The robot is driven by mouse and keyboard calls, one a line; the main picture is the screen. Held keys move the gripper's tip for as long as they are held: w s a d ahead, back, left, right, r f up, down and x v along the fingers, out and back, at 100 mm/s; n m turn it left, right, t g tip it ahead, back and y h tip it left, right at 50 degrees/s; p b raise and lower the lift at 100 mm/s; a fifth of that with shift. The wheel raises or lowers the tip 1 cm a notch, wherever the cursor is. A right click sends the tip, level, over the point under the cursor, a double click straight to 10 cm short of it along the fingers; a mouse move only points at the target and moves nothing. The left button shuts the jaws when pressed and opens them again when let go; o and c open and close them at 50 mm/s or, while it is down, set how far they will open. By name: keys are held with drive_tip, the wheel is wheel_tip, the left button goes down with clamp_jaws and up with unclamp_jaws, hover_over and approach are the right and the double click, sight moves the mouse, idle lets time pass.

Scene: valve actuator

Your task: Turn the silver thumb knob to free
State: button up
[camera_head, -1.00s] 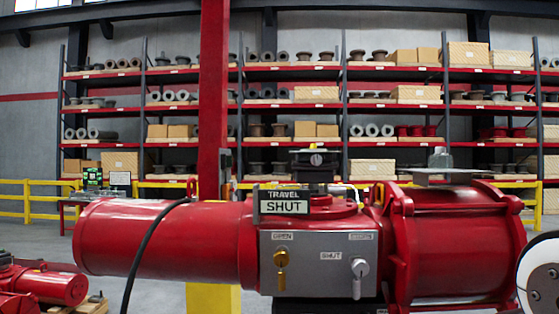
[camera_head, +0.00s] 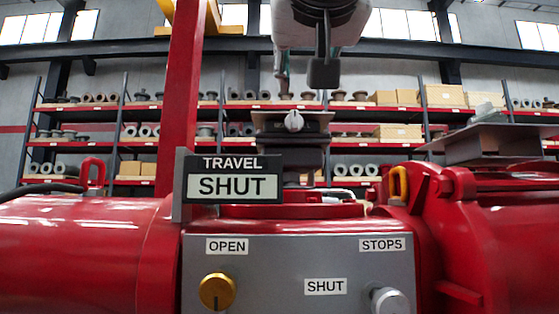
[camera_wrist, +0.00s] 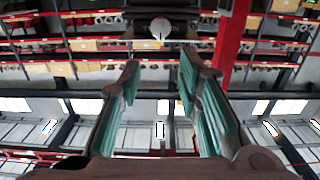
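A round silver knob (camera_head: 294,121) with an upright ridge sits on the front of the dark box (camera_head: 290,150) atop the red actuator. It also shows as a pale disc in the wrist view (camera_wrist: 160,28), beyond the fingertips. A second silver knob (camera_head: 388,299) sits on the grey panel (camera_head: 300,260) below the STOPS label, cut off at the bottom edge. The frames do not tell which silver knob is meant. My gripper (camera_wrist: 160,62) is open and empty, its teal-padded fingers apart. In the head view it hangs above the box, partly hidden by my arm.
A TRAVEL SHUT sign (camera_head: 234,180) stands left of the box. A brass knob (camera_head: 217,291) is under the OPEN label. A red column (camera_head: 182,95) rises at the left, and a flat plate (camera_head: 490,140) lies at the right. Shelves fill the background.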

sight(294, 122)
drive_tip(key=w+p, duration=0.1)
drive_tip(key=w, duration=1.2)
drive_tip(key=shift+w+r, duration=0.2)
drive_tip(key=shift+w, duration=0.2)
drive_tip(key=shift+c, duration=0.3)
clamp_jaws()
